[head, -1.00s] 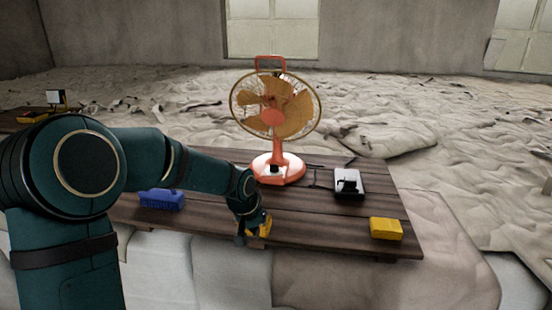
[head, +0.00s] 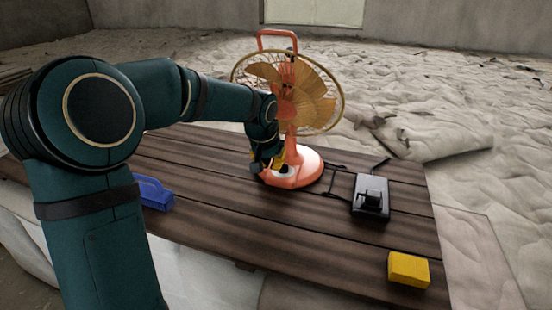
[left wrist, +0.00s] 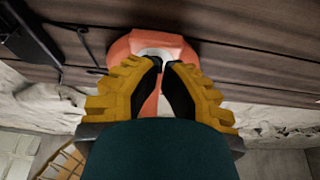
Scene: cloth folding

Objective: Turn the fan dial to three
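The orange fan stands upright on the wooden table, with its round wire cage (head: 318,95) tilted slightly and its base (head: 310,165) flat on the boards. The dial is on a pale round patch of the base (head: 284,172), partly hidden by my left gripper. My left gripper (head: 265,165) is low at the base's left front edge. In the left wrist view its two yellow fingers (left wrist: 163,65) converge over the pale patch (left wrist: 155,53), with a narrow gap between the tips. Whether they grip the dial's dark knob is unclear. My right gripper is not in view.
A black and grey switch box (head: 371,197) lies right of the fan, with a cable near it. A yellow block (head: 408,270) is at the front right and a blue object (head: 154,193) at the left. The table's middle front (head: 270,235) is clear.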

